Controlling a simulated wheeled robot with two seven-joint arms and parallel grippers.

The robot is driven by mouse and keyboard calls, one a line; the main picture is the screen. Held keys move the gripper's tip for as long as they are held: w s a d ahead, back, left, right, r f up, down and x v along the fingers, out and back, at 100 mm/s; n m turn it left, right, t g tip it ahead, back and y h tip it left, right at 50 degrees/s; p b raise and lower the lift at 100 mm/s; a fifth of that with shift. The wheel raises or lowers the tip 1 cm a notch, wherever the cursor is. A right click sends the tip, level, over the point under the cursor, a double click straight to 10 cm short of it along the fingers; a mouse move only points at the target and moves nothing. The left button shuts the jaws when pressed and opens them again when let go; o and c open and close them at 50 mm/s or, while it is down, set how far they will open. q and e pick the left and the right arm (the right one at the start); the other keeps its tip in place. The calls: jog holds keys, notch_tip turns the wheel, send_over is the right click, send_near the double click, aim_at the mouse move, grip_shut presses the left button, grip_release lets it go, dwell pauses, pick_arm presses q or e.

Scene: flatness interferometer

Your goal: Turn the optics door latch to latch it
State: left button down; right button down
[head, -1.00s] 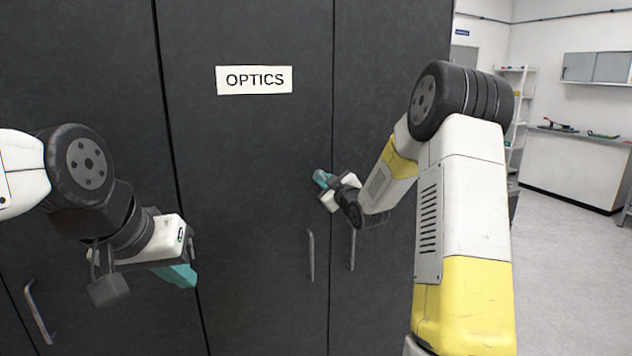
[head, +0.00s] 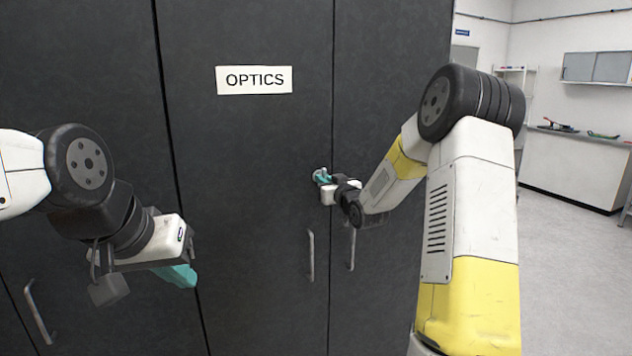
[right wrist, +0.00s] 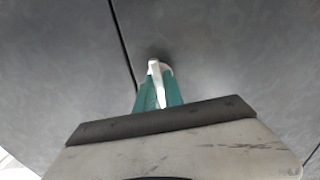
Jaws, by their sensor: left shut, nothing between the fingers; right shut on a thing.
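The optics door (head: 255,150) is a dark panel with a white OPTICS label (head: 254,80). It stands flush with its neighbours. The latch (right wrist: 155,72) is a small pale metal lever on the dark door, close to the seam in the right wrist view. My right gripper (head: 322,178) is at the latch, near the door's right edge. Its teal fingers (right wrist: 158,95) are shut on the latch lever, one on each side. The gripper hides most of the latch in the head view. My left gripper (head: 180,275) is shut and empty, in front of the cabinet at the lower left.
Vertical bar handles (head: 311,256) and (head: 351,248) flank the seam below the latch. Another handle (head: 39,312) is at the lower left. A white counter (head: 572,170) and open floor lie to the right.

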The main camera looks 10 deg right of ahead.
jog(key=shift+f, duration=0.1)
jog(key=c, duration=1.5)
grip_release()
jog(key=shift+o, duration=0.2)
jog(key=shift+s, duration=0.1)
jog(key=v, duration=0.7)
jog(key=shift+s+d, duration=0.15)
jog(key=shift+s, duration=0.15)
